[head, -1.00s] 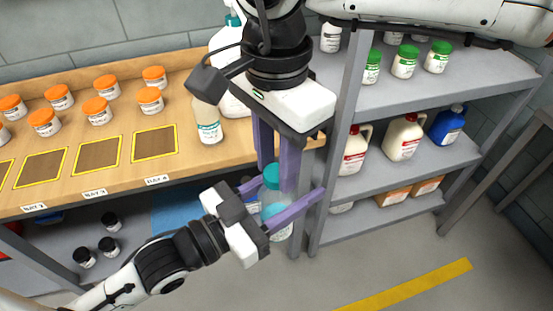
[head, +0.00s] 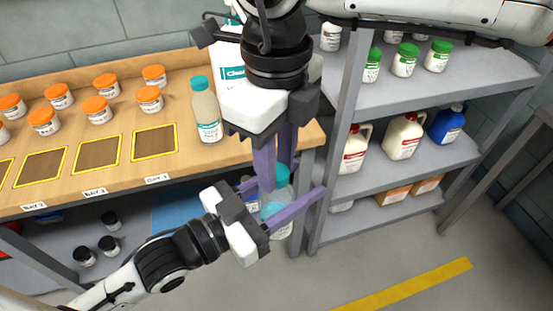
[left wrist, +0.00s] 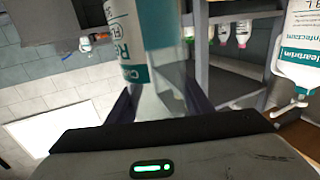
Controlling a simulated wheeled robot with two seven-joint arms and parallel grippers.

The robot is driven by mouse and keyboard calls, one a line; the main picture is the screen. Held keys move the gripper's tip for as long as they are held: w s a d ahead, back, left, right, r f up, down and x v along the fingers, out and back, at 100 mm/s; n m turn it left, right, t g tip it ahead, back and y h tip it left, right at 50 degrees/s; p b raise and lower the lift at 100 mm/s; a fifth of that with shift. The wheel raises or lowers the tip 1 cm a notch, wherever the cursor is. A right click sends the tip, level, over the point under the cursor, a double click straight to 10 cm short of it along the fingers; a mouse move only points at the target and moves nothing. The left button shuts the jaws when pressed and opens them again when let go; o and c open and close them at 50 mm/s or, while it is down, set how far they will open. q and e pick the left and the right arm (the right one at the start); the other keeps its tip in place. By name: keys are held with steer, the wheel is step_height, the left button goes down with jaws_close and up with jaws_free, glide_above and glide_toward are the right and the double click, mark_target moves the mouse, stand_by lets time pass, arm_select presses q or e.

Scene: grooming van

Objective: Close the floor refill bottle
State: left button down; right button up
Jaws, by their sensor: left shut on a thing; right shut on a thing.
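The refill bottle (head: 272,209) is clear with a teal cap (head: 283,176) and is upright in front of the bench, near the shelf post. My left gripper (head: 284,190) comes in from the lower left and is shut on the bottle's body. In the left wrist view the bottle (left wrist: 126,40), with its white and teal label, stands between the fingers. My right gripper (head: 276,172) points down from above, shut on the cap at the top of the bottle. Its fingers partly hide the cap, so I cannot tell how tightly it sits.
A teal-capped bottle (head: 206,112) and a larger labelled bottle (head: 232,72) stand on the wooden bench (head: 190,170) beside my right gripper. Orange-lidded jars (head: 100,110) are at left. The grey shelf unit (head: 395,180) is close on the right. The floor in front is clear.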

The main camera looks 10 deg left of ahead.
steer(key=o, duration=1.2)
step_height(320, 180, up, 12)
steer(key=shift+r, duration=0.1)
